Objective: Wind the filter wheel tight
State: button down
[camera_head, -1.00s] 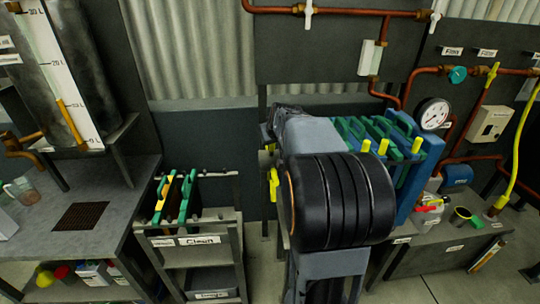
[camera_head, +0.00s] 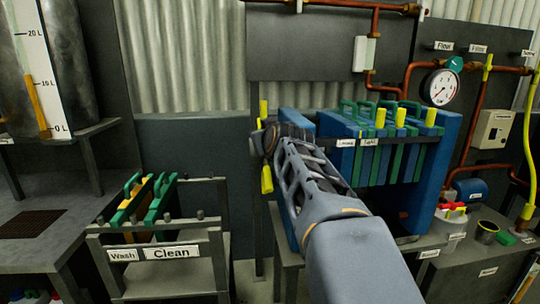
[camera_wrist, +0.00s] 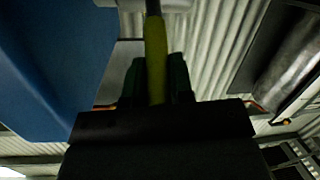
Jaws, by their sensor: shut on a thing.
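The filter wheel (camera_head: 267,180) is at the left end of the filter press in the head view. Its yellow handles show above and below my gripper (camera_head: 268,143); its hub is mostly hidden behind my wrist. In the wrist view, a yellow handle (camera_wrist: 155,45) stands upright between the two dark green fingers of my gripper (camera_wrist: 156,80), which are shut on it. The filter press (camera_head: 432,165) has blue end blocks and a row of blue and green plates. Its blue end block (camera_wrist: 55,60) fills the left of the wrist view.
A rack labelled Wash and Clean (camera_head: 172,254) holds green and yellow plates at left. A pressure gauge (camera_head: 441,87) and copper pipes are on the back panel. A yellow hose (camera_head: 531,150) hangs at right. A dark bench (camera_head: 70,215) stands far left.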

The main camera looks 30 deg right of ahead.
jog(key=f+b, duration=0.1)
jog(key=b, duration=0.1)
jog(key=shift+s+a+f+t+b, duration=0.1)
jog(key=shift+s+f+t+b, duration=0.1)
jog(key=shift+t+b, duration=0.15)
jog(key=shift+s+r+t+b, duration=0.1)
jog(key=shift+t+b, duration=0.15)
jog(key=shift+b, duration=0.1)
jog(key=c, duration=1)
grip_release()
